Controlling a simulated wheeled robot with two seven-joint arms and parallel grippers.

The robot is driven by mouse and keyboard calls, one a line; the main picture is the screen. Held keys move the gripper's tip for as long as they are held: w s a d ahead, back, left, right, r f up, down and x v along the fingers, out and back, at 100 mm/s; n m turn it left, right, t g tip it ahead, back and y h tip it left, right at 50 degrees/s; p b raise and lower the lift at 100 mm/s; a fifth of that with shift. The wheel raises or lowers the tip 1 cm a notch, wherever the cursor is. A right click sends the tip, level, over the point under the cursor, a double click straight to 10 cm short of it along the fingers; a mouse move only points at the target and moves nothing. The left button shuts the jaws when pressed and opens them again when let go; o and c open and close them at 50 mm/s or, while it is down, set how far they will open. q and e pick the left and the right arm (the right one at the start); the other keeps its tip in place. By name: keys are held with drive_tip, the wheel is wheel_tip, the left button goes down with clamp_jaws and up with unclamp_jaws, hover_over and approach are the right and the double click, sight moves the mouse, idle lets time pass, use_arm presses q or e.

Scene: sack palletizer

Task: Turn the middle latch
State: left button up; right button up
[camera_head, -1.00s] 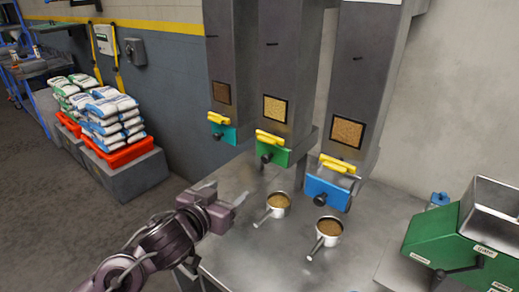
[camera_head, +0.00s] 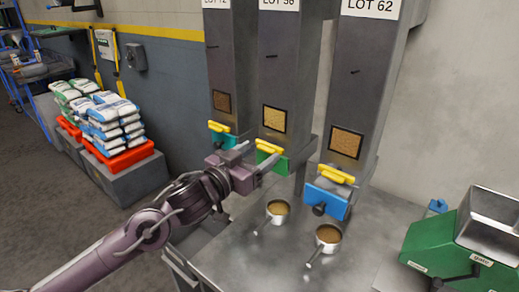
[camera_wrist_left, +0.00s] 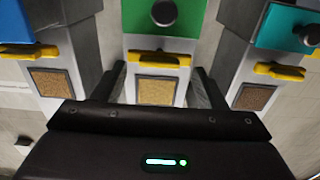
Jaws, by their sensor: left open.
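The middle latch is a yellow bar (camera_head: 269,147) across the front of the middle grey hopper (camera_head: 285,60), just above a green gate (camera_head: 281,165) with a black knob. It also shows in the left wrist view (camera_wrist_left: 160,57), between my finger tips in the picture. My left gripper (camera_head: 257,156) is open and empty, with its fingers pointing at the middle hopper. It partly covers the green gate in the head view. In the left wrist view my left gripper (camera_wrist_left: 159,72) has one finger on each side of the latch; contact is not clear. My right gripper is out of view.
Yellow latches sit on the left hopper (camera_head: 218,127), with a teal gate, and the right hopper (camera_head: 336,174), with a blue gate. Two filled scoops (camera_head: 278,209) (camera_head: 328,236) stand on the metal table (camera_head: 270,268) below. A green machine (camera_head: 440,248) stands at right.

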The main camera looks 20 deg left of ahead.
use_arm(q)
drive_tip(key=shift+w+d, duration=0.25)
drive_tip(key=shift+w, duration=0.4)
drive_tip(key=shift+c, duration=0.4)
drive_tip(key=c, duration=0.9)
